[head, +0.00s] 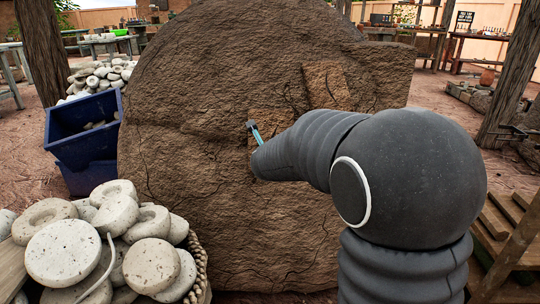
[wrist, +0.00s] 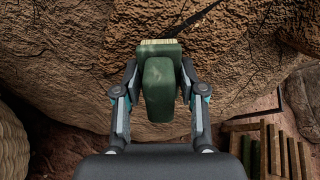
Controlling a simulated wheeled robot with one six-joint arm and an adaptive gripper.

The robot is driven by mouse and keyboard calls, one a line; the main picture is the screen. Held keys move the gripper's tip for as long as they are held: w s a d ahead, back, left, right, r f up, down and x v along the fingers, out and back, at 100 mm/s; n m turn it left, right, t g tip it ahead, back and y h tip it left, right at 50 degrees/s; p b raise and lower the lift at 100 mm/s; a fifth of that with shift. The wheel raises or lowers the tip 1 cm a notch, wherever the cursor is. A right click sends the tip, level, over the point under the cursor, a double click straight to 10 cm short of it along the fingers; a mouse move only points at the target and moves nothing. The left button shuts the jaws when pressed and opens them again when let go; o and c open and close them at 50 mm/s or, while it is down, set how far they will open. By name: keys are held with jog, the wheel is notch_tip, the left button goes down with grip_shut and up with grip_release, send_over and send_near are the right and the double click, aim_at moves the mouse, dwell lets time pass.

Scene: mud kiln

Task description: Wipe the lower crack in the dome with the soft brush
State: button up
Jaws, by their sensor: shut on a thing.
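The large brown mud dome (head: 205,95) fills the middle of the head view. It bears a lighter patch with a dark crack (head: 331,88) at the upper right and a second lighter patch (head: 268,98) lower and to the left. My gripper (wrist: 159,85) is shut on a green brush (wrist: 159,92) with pale bristles. In the wrist view the bristles are at the dome's surface, beside the lower end of a dark crack (wrist: 197,18); I cannot tell whether they touch. In the head view my arm hides much of the gripper and brush.
A basket of pale round stones (head: 110,240) stands at the front left. Blue crates (head: 85,140) stand left of the dome. A wooden pallet (head: 505,225) lies at the right, near a tree trunk (head: 510,75). Open ground shows between crates and left edge.

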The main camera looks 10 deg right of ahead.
jog(key=shift+b+x, duration=0.3)
jog(key=shift+x, duration=0.6)
